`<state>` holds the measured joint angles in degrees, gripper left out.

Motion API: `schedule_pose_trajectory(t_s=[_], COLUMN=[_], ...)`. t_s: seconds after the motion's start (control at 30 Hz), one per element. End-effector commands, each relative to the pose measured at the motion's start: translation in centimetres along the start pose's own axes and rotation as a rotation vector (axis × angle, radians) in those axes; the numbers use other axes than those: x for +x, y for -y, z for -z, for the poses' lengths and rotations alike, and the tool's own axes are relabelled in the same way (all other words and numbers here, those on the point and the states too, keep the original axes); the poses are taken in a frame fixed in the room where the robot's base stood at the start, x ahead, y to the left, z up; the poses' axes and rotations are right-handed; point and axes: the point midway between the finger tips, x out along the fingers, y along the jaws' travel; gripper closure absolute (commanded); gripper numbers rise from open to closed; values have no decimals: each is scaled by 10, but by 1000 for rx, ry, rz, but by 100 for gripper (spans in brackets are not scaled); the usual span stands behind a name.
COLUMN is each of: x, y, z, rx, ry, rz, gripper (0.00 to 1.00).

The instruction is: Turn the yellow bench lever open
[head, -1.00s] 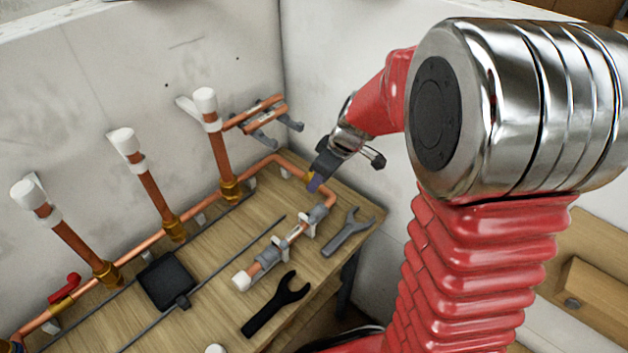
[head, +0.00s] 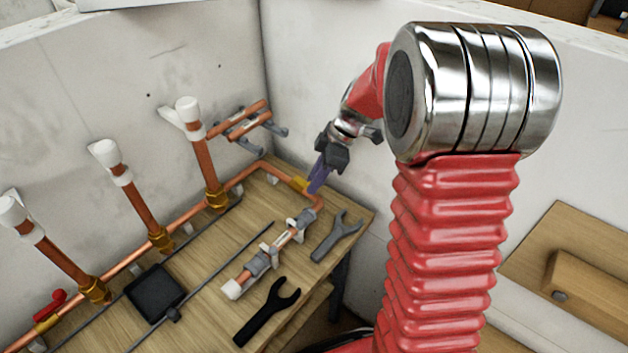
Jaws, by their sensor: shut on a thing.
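The yellow bench lever (head: 299,184) shows as a small yellow piece on the copper pipe at the bench's far right corner. My gripper (head: 316,187), dark with purplish fingers, points down right against it. The jaws are shut on the lever. The fingers hide part of the lever, so its exact angle cannot be told.
Copper risers with white caps (head: 187,106) stand along the left wall. A red lever (head: 48,305) is on the pipe at lower left. A grey wrench (head: 335,236), a black wrench (head: 267,312), a white-capped pipe piece (head: 232,289) and a black square (head: 155,293) lie on the bench.

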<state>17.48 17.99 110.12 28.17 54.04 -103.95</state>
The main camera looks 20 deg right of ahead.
Motion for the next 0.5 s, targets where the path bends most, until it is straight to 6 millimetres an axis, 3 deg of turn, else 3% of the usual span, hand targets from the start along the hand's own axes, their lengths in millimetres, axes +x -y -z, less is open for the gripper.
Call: schedule_pose_trajectory(t_s=[0.27, 0.3, 0.5], x=[0, 0, 0], y=[0, 0, 0], z=[0, 0, 0], rx=[0, 0, 0], ry=[0, 0, 0], rz=[-1, -1, -1], gripper=[100, 80, 66])
